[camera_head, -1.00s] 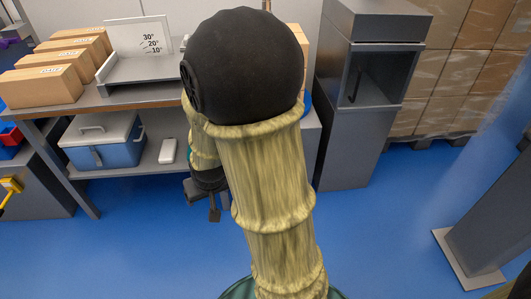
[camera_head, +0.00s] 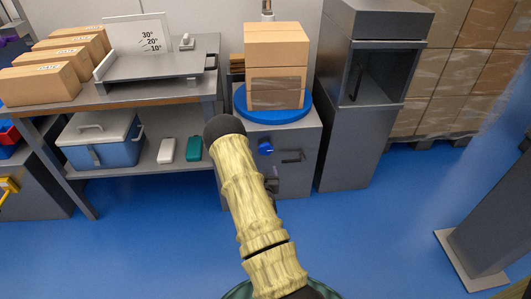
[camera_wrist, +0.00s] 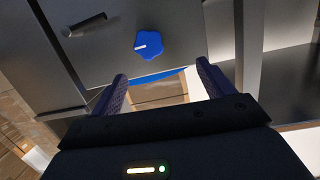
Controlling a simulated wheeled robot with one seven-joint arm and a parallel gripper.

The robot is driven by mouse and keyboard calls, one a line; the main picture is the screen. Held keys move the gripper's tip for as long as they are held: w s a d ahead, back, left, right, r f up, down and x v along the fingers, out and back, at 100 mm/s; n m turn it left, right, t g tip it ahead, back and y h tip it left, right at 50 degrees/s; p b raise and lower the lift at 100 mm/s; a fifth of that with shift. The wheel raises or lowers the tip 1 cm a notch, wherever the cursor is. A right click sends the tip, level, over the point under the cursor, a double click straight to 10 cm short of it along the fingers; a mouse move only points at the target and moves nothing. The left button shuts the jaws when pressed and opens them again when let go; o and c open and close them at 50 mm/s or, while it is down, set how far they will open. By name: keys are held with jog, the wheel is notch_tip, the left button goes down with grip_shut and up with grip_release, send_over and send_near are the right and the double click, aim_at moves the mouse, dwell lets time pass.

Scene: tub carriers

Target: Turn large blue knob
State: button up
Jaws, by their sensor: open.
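The large blue knob (camera_head: 265,148) is on the front of a grey cabinet (camera_head: 302,132), below a round blue turntable. In the wrist view the knob (camera_wrist: 149,43) is lobed, with a white mark on its left part. My gripper (camera_wrist: 160,82) is open and empty in the wrist view. Its two fingers are spread apart and point toward the cabinet front, with the knob beyond their tips and apart from them.
A dark bar handle (camera_head: 292,156) sits beside the knob. Stacked cartons (camera_head: 276,62) stand on the blue turntable (camera_head: 243,103). A workbench (camera_head: 125,98) with boxes stands to the left, and a tall grey cabinet (camera_head: 345,150) to the right. The blue floor in front is clear.

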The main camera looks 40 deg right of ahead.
aim_at(266, 151)
jog(key=s+f, duration=0.1)
jog(key=s+d+f+t, duration=0.1)
jog(key=s+f+n+t, duration=0.1)
jog(key=shift+s+d+f, duration=0.3)
jog(key=shift+s, duration=0.1)
jog(key=b+x, duration=0.2)
jog(key=x, duration=0.3)
jog(key=b+x, duration=0.2)
jog(key=x, duration=0.3)
jog(key=b+x, duration=0.2)
jog(key=x, duration=0.4)
jog(key=shift+d+r, duration=0.15)
jog(key=shift+r, duration=0.2)
jog(key=shift+w+d+r+h+b, duration=0.1)
jog(key=shift+w+d+h+b, duration=0.25)
jog(key=shift+w, duration=0.2)
